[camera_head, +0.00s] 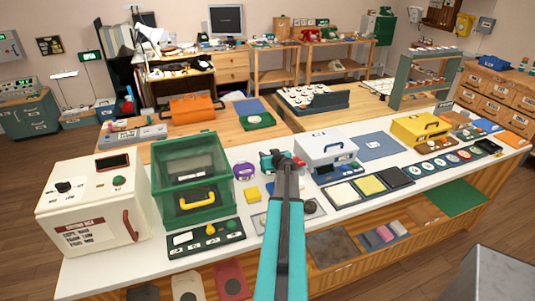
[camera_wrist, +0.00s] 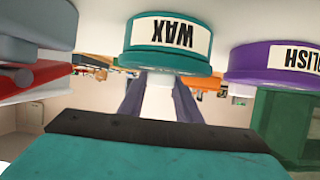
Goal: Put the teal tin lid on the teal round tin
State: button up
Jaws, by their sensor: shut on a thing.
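The teal round tin (camera_wrist: 125,35) with a WAX label fills the top middle of the wrist view, upside down there. A wider teal rim, seemingly the teal tin lid (camera_wrist: 160,63), runs along the tin's upper edge; I cannot tell if it is fully seated. My gripper (camera_wrist: 161,85) comes down from above, its two fingers a little apart and ending behind that rim. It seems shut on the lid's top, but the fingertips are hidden. In the head view the gripper (camera_head: 284,158) is at the teal tin (camera_head: 266,161), mostly covering the lid.
A purple POLISH tin (camera_wrist: 270,60) stands close beside the teal tin. A green case (camera_head: 185,180) is to the left. A white box (camera_head: 326,148) is to the right. A red and grey object (camera_wrist: 30,80) is close on the other side in the wrist view.

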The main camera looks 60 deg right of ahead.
jog(key=shift+f, duration=0.1)
dwell(0.3)
jog(key=o, duration=1)
jog(key=shift+r, duration=0.2)
jog(key=shift+s+a, duration=0.25)
jog(key=shift+s, duration=0.05)
jog(key=shift+b+v, duration=1.65)
jog(key=shift+v, duration=2.5)
jog(key=v, duration=0.3)
jog(key=shift+b, duration=0.4)
jog(key=shift+r, duration=0.15)
